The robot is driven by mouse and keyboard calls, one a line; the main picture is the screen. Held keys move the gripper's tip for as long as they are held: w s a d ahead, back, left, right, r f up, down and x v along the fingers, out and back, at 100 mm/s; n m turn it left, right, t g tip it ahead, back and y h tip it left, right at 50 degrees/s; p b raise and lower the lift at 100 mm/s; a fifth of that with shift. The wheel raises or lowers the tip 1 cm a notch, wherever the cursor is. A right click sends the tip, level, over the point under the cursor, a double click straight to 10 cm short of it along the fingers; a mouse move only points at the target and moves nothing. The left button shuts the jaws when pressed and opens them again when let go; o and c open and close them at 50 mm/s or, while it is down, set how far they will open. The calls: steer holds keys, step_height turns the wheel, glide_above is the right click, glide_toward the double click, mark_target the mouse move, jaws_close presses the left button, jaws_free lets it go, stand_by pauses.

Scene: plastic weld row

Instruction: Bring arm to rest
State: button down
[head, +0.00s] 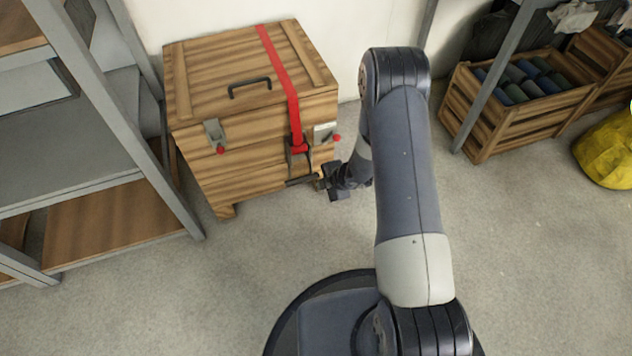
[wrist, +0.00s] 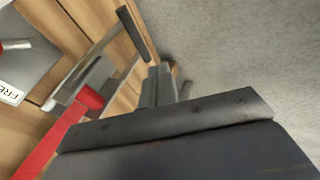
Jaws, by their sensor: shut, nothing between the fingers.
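My arm reaches forward from my base in the head view, bent at the elbow. My gripper (head: 318,183) is low at the front right of a wooden chest, close to its front face. In the wrist view my gripper (wrist: 160,75) is shut with nothing between its fingers. I cannot tell whether it touches the chest. The wooden chest (head: 240,165) has a closed lid with a black handle (head: 249,86). A red strap (head: 280,75) runs over the lid and down to a buckle at the front; the strap also shows in the wrist view (wrist: 50,140).
Metal latches (head: 214,132) with red knobs sit on the chest front. A grey metal shelf (head: 110,95) stands close on the left. A slatted crate (head: 515,115) of rolled items and a yellow bag (head: 608,150) are on the right. The floor between is clear.

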steer(key=shift+s+d+r, duration=0.25)
steer(key=shift+s+r, duration=0.05)
steer(key=shift+r, duration=0.05)
